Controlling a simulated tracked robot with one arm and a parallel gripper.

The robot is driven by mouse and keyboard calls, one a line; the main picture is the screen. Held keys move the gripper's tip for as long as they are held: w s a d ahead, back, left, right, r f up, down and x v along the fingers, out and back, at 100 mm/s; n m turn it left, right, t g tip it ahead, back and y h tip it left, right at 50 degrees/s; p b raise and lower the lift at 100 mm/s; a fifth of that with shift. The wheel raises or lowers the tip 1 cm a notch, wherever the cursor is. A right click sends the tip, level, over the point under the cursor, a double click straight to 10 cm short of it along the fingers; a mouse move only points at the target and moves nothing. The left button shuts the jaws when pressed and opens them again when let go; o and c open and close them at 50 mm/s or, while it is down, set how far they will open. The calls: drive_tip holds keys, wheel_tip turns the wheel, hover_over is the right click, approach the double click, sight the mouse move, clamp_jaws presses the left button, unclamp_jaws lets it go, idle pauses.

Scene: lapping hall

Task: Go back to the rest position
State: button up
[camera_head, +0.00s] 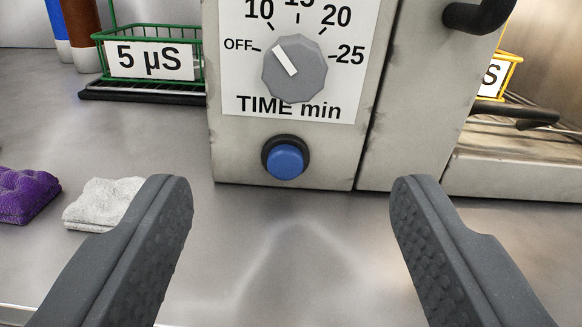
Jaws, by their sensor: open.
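My gripper (291,200) is open and empty. Its two dark grey, textured fingers reach in from the bottom left and bottom right, wide apart. Between and beyond the fingertips stands a grey metal machine front with a grey timer knob (295,68) and a blue push button (286,160) in a black ring. The knob's white mark points up and left, between OFF and 10. The fingers do not appear to touch the knob, the button or the machine. The rest of my arm is out of view.
A green wire basket (153,32) labelled 5 µS stands at the upper left. A white folded cloth (101,203) and a purple cloth (24,194) lie at left. A yellow-framed basket (503,74) shows at right. The metal worktop (290,255) between the fingers is clear.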

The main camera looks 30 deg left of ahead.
drive_tip(key=w+d+r+m+t+h, duration=0.15)
drive_tip(key=d+r+h, duration=0.25)
drive_tip(key=d+r, duration=0.4)
drive_tip(key=w+d+r+m+h, duration=0.1)
drive_tip(key=d+r+m+h, duration=0.2)
drive_tip(key=d+r+h, duration=0.45)
drive_tip(key=s+a+r+m+g+y+p, duration=0.1)
drive_tip(key=s+a+r+m, duration=0.1)
drive_tip(key=s+r, duration=0.65)
drive_tip(key=s+a+r+m+y, duration=0.15)
drive_tip(key=s+r, duration=0.35)
drive_tip(key=r, duration=0.7)
wheel_tip(320, 180, up, 13)
drive_tip(key=h+p, duration=0.1)
drive_tip(key=p, duration=1.2)
drive_tip(key=shift+w+p, duration=0.15)
drive_tip(key=shift+p, duration=0.15)
drive_tip(key=shift+d, duration=0.1)
